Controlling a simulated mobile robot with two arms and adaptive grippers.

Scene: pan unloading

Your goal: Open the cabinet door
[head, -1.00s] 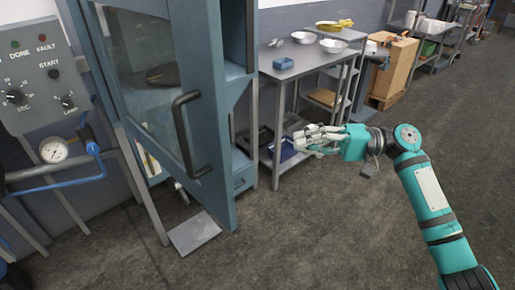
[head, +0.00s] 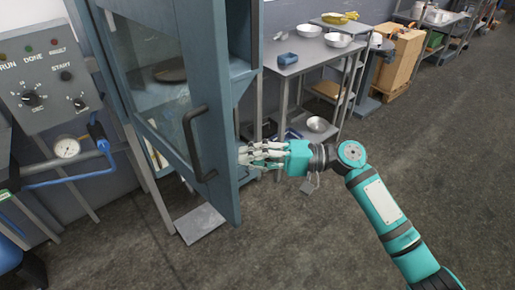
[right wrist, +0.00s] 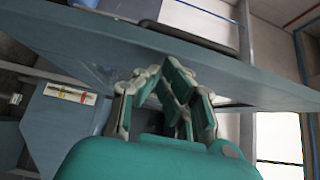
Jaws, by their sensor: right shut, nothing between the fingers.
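The blue-grey cabinet door (head: 222,130) has a glass window and a dark bar handle (head: 190,142). It stands partly open, swung out from the cabinet (head: 242,72). My right gripper (head: 246,154) is shut and empty, its fingertips at the door's free edge, on the side away from the handle. I cannot tell whether they touch the door. In the right wrist view the shut fingers (right wrist: 165,68) overlap the blue door panel (right wrist: 95,42). A dark pan (head: 171,73) shows through the glass. My left gripper is not in view.
A metal table (head: 300,53) with bowls and a small blue tray (head: 287,59) stands right of the cabinet. A control panel (head: 42,80) and a gauge (head: 66,147) with blue piping are at the left. The floor (head: 290,235) in front is clear.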

